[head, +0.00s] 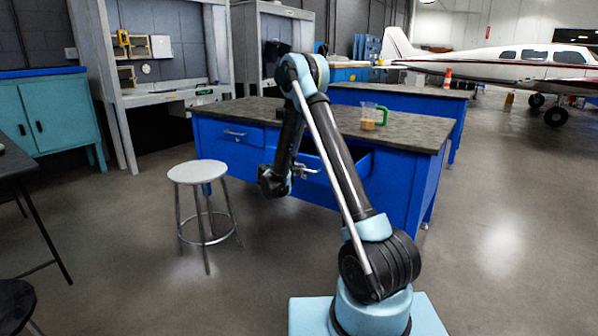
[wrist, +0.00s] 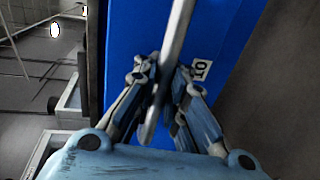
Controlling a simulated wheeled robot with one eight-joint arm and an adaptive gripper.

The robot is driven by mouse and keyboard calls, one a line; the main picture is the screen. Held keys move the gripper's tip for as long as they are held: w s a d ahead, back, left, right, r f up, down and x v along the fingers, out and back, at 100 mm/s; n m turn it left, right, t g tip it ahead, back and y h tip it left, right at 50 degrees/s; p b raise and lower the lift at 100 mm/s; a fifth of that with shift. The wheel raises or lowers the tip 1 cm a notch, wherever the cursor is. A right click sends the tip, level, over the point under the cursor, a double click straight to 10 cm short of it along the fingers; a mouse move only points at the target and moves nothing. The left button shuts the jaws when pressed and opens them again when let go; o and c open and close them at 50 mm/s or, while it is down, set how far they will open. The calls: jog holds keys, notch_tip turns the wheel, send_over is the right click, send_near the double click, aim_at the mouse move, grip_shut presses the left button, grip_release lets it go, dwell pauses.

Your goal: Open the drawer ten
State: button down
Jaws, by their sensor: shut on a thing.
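Drawer ten (wrist: 125,45) is a blue front with a white "10" label (wrist: 201,70) beside its metal handle (wrist: 177,30) in the wrist view. My gripper (wrist: 166,78) is shut on the handle, with one finger on each side of the bar. In the head view my gripper (head: 296,172) is at the front of the blue workbench (head: 405,180). The right-hand drawer (head: 358,162) there stands partly pulled out, its front largely hidden behind my arm.
A left drawer (head: 236,133) in the same bench is shut. A jug with a green handle (head: 369,118) stands on the bench top. A round grey stool (head: 198,172) stands left of my gripper. The floor in front of the bench's right side is clear.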

jog(key=shift+s+d, duration=0.1)
jog(key=shift+d, duration=0.3)
jog(key=c, duration=1.6)
grip_release()
jog(key=shift+c, duration=0.2)
jog(key=shift+a, duration=0.1)
jog(key=shift+a, duration=0.1)
jog(key=shift+s+a, duration=0.2)
jog(key=shift+s, duration=0.1)
jog(key=v, duration=1.1)
